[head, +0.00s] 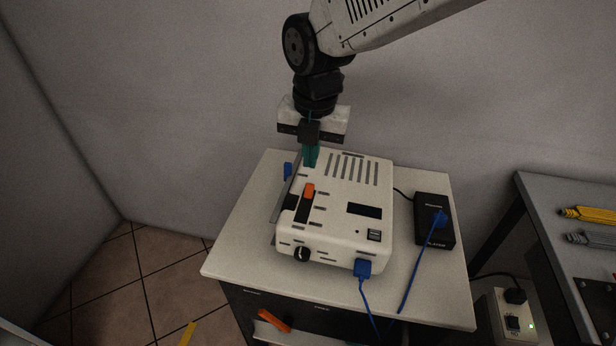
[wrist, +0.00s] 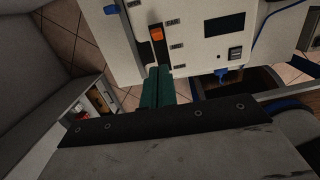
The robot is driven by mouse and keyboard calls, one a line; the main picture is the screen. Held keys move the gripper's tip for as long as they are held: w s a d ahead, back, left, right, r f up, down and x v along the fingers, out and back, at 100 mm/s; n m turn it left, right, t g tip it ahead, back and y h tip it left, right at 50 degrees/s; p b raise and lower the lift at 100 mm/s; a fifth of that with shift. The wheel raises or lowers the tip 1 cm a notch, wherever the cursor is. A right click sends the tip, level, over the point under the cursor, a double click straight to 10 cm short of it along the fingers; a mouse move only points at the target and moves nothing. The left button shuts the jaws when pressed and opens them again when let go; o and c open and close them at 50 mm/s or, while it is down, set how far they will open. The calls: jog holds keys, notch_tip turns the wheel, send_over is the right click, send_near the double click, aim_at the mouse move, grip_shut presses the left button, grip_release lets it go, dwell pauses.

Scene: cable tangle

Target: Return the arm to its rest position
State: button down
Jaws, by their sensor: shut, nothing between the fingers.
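My gripper (head: 311,156) hangs pointing down at the back left edge of a white device on a small cabinet. Its teal fingers are together with nothing between them. In the wrist view the fingers (wrist: 158,86) show beside the device's dark slot and orange switch. The white device (head: 335,236) has vents, an orange switch (head: 309,190), a black knob (head: 302,254) and a small dark display. I cannot tell whether the fingertips touch the device. My arm (head: 345,30) reaches in from the upper right.
A blue plug (head: 363,268) sits at the device's front, and another blue plug (head: 439,216) sits on a black box (head: 433,236) at right. Blue cables hang over the cabinet top's (head: 240,250) front edge. A grey bench (head: 550,200) with tools stands at right. A wall is behind.

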jog(key=s+d+r+m, duration=0.3)
jog(key=s+d+m, duration=0.7)
jog(key=d+m, duration=0.5)
jog(key=s+d+r+m, duration=0.3)
jog(key=s+d+m, duration=0.7)
jog(key=d+m, duration=0.5)
jog(key=m, duration=0.4)
jog(key=shift+d+h, duration=0.2)
jog(key=shift+h, duration=0.2)
